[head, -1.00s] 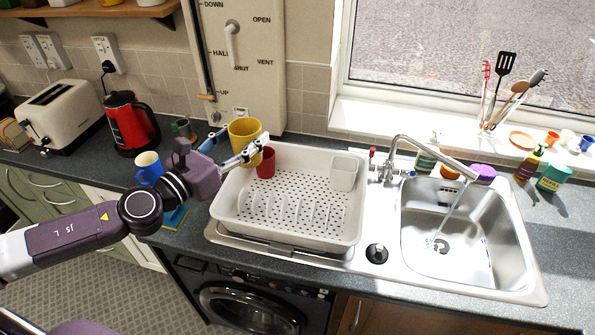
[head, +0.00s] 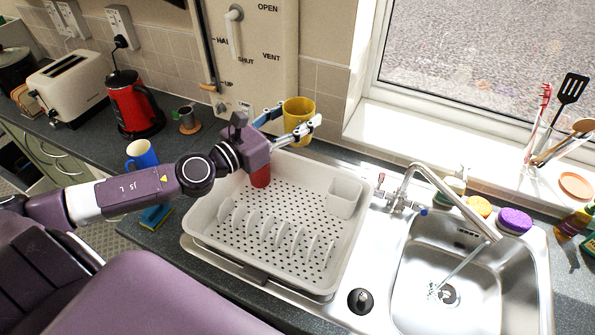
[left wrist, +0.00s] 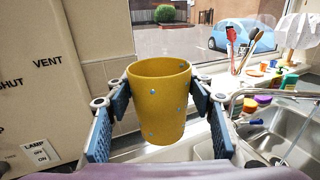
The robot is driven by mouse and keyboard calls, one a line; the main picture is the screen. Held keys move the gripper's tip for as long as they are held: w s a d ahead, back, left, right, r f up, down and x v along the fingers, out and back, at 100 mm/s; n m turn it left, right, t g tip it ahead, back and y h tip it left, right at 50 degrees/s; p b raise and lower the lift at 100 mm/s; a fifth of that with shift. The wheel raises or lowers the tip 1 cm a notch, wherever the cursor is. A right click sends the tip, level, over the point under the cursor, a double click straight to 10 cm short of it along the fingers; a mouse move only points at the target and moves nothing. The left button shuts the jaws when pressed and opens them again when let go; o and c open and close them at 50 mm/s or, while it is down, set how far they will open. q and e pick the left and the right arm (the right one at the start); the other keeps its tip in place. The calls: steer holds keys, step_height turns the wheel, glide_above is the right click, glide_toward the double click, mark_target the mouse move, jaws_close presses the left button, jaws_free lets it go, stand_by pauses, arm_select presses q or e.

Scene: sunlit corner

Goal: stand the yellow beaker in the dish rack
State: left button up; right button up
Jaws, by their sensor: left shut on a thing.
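The yellow beaker (head: 299,116) is held up above the back edge of the dish rack in the head view. It also fills the middle of the left wrist view (left wrist: 158,105), upright with its open mouth up. My left gripper (head: 296,128) is shut on it, with one finger on each side in the left wrist view (left wrist: 160,108). The white dish rack (head: 206,213) stands on the drainer left of the sink, with a row of plate slots and a perforated floor. My right gripper is not in view.
A red cup (head: 261,176) stands in the rack's back left corner, and a white cutlery holder (head: 345,197) at its right side. The tap (head: 411,187) runs into the sink (head: 400,275). A blue mug (head: 141,154) stands left of the rack. Much of the rack floor is clear.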

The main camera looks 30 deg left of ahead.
arm_select(q)
steer(key=f, duration=0.3)
steer(key=shift+d, duration=0.2)
steer(key=shift+w+d+f, duration=0.1)
steer(key=shift+w+f, duration=0.25)
steer(key=shift+f, duration=0.5)
steer(key=shift+s+f, duration=0.1)
steer(key=shift+f, duration=0.25)
step_height(320, 180, down, 12)
steer(key=b, duration=0.5)
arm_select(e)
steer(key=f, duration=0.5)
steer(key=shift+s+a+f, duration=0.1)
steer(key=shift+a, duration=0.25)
arm_select(q)
steer(key=shift+r, duration=0.1)
steer(key=shift+f+b, duration=0.6)
steer(key=shift+b, duration=0.2)
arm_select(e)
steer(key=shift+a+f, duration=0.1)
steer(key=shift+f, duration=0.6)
arm_select(q)
steer(key=shift+s, duration=0.1)
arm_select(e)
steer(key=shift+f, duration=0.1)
